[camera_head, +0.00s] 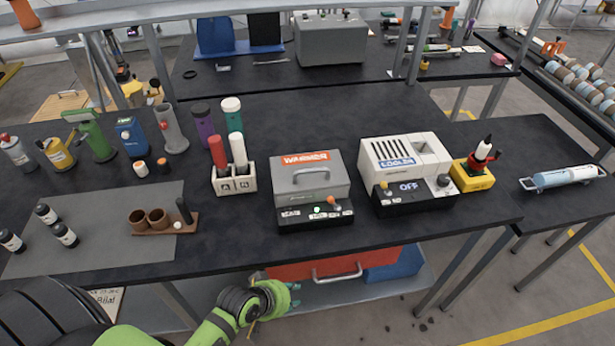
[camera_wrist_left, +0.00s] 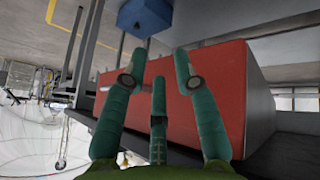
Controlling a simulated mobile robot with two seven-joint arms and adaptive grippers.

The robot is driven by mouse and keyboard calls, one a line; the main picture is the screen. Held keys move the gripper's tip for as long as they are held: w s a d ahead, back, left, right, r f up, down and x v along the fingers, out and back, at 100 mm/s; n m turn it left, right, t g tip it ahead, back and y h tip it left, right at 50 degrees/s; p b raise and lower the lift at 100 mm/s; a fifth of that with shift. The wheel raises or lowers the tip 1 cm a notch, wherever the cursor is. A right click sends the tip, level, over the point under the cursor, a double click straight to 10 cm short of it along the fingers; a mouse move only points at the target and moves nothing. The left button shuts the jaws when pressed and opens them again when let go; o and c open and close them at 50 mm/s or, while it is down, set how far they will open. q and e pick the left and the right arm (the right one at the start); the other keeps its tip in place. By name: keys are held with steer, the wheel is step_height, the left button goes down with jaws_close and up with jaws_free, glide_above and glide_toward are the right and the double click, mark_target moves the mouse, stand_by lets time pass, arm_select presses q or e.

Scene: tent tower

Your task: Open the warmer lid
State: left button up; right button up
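The warmer (camera_head: 311,190) is a grey box with an orange label, on a black base with small labels and a lit green spot. It stands near the table's front edge in the head view. Its lid (camera_head: 305,167) is down and has a grey handle (camera_head: 311,174) on top. My left gripper (camera_head: 293,293) is below the tabletop, in front of and lower than the warmer, apart from it. In the left wrist view its green fingers (camera_wrist_left: 158,65) are spread, with nothing between them. The warmer is out of the wrist view. My right gripper is not in view.
The white cooler (camera_head: 405,157) stands right of the warmer, and a two-slot holder (camera_head: 234,182) with tubes stands left. A red box (camera_head: 335,262) with a handle lies under the table by my left gripper. The tabletop's front edge is between gripper and warmer.

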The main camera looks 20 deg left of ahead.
mark_target(306, 171)
arm_select(q)
step_height(306, 171, up, 14)
steer(key=w+d+n+t+h+p, duration=0.1)
steer(key=w+t, duration=0.1)
steer(key=w, duration=0.1)
steer(key=w+r+n+t, duration=0.1)
steer(key=w, duration=0.1)
steer(key=w+a+r+n+t+h, duration=0.1)
steer(key=w+n, duration=0.1)
steer(key=w+r+n+t, duration=0.1)
steer(key=w+n, duration=0.1)
steer(key=shift+a+r, duration=0.3)
steer(key=shift+r, duration=0.1)
steer(key=w+a+r+n+t, duration=0.1)
steer(key=n, duration=0.1)
steer(key=w+a+r+n+t, duration=0.1)
steer(key=w+a+r+n, duration=0.1)
steer(key=w+a+r+n+t, duration=0.2)
steer(key=n, duration=0.1)
steer(key=shift+w+a+r+y, duration=0.1)
steer(key=shift+w+a+y, duration=0.15)
steer(key=shift+y, duration=0.15)
steer(key=shift+w+r, duration=0.15)
steer(key=shift+w, duration=0.15)
steer(key=p+x, duration=0.1)
steer(key=x, duration=0.5)
steer(key=shift+w, duration=0.25)
jaws_close()
